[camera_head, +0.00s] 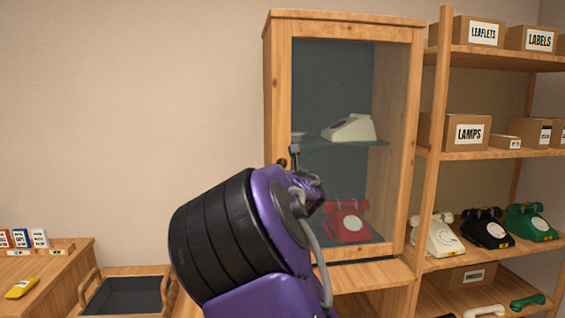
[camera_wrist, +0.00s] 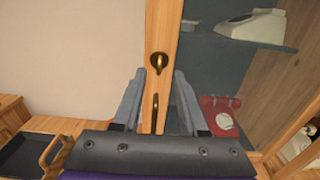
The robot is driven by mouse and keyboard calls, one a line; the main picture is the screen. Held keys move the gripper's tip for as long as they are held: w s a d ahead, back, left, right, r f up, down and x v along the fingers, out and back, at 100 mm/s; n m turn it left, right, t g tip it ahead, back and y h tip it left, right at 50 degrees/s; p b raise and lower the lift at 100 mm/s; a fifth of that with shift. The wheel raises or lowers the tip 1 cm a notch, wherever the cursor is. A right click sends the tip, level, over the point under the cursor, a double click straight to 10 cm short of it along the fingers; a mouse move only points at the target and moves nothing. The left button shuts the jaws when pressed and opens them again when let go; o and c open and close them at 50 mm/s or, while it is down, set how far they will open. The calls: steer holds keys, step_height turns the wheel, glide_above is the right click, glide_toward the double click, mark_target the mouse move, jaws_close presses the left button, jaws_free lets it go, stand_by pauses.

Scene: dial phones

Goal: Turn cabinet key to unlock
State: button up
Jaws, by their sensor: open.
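The glass-fronted wooden cabinet (camera_head: 276,100) stands in the middle with its door shut. In the wrist view, a brass key or lock fitting (camera_wrist: 158,61) sits on the door's wooden stile (camera_wrist: 158,35). A brass pull handle (camera_wrist: 152,103) is below it, between my fingers in the picture. My gripper (camera_wrist: 161,76) is open and empty, its fingertips just below the key to either side, apart from it. In the head view, my gripper (camera_head: 294,158) is in front of the door's left side, close to a brass fitting (camera_head: 282,162). The arm hides the lower stile.
Behind the glass are a cream phone (camera_head: 350,128) and a red phone (camera_head: 347,225). Open shelves (camera_head: 485,150) with boxes and phones stand at right. A dark tray (camera_head: 125,296) with wooden handles is at lower left. The wall side left of the cabinet is clear.

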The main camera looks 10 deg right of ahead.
mark_target(284, 162)
steer(key=w+p, duration=0.1)
steer(key=w, duration=0.6)
steer(key=shift+s, duration=0.1)
jaws_close()
